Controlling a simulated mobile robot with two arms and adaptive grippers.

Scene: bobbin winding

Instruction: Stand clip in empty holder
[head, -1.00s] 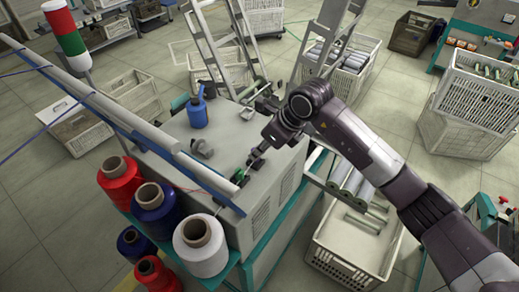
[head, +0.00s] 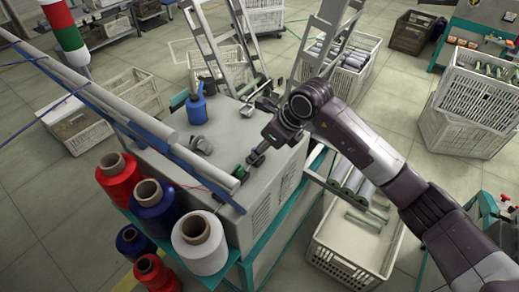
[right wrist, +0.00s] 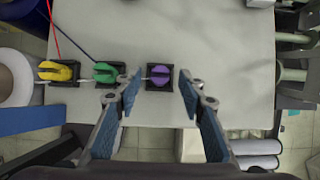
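In the right wrist view a purple clip (right wrist: 161,75) sits in a black square holder (right wrist: 160,87), seen from above. A green clip (right wrist: 106,72) and a yellow clip (right wrist: 58,71) sit in similar black holders to its left. My right gripper (right wrist: 158,82) is open, its blue-padded fingers spread on either side of the purple clip with gaps showing. In the head view my right gripper (head: 252,161) is over the front edge of the machine top, by a green clip (head: 238,172); the purple clip is not distinguishable there. My left gripper is not in view.
A long rail (head: 130,118) crosses at left. A crate of rolls (head: 352,245) is on the right.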

